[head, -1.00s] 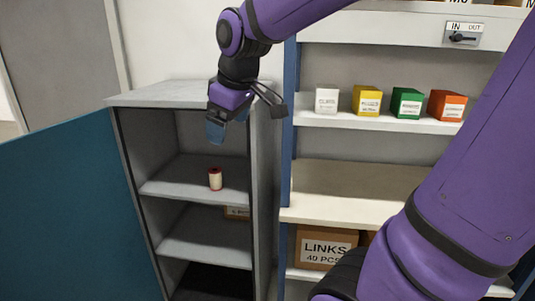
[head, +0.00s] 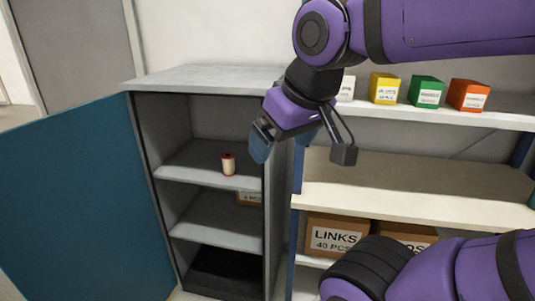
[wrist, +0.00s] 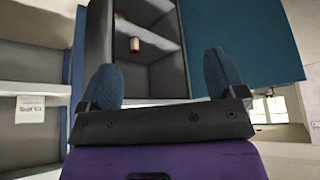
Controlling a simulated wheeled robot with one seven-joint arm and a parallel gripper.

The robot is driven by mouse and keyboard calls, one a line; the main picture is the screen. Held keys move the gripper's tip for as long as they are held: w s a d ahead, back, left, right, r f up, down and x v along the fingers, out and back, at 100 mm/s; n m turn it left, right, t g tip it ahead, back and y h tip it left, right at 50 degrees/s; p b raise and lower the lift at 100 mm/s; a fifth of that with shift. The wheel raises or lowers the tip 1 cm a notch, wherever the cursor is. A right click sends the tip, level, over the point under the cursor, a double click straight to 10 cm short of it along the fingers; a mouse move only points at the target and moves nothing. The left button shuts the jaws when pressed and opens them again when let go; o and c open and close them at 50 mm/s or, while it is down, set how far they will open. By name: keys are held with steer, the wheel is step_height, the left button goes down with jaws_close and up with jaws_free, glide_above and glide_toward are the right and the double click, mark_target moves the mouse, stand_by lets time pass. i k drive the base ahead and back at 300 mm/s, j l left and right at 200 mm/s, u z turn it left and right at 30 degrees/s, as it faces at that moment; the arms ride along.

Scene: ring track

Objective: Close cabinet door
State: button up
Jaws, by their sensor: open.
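The grey cabinet (head: 205,80) stands open on the left side of the head view. Its blue door (head: 85,200) is swung wide out to the left. The door also shows at the upper right of the wrist view (wrist: 245,45). My gripper (head: 262,140) is in front of the cabinet's right side at upper-shelf height, away from the door. In the wrist view its two blue fingers (wrist: 165,80) are spread wide with nothing between them. The cabinet's hinge side is partly visible along the door's right edge.
A small red-and-white can (head: 228,164) stands on the cabinet's upper shelf, and a cardboard box (head: 250,197) sits below. To the right a shelf rack (head: 390,190) holds yellow (head: 384,88), green (head: 426,92) and orange (head: 468,95) boxes and a LINKS carton (head: 335,236).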

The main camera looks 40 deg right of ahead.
mark_target(79, 222)
steer(key=i+j+u, duration=0.15)
steer(key=j+u, duration=0.25)
steer(key=i+j+u, duration=0.15)
steer(key=u, duration=0.25)
steer(key=i+j+u, duration=0.2)
steer(key=u, duration=0.2)
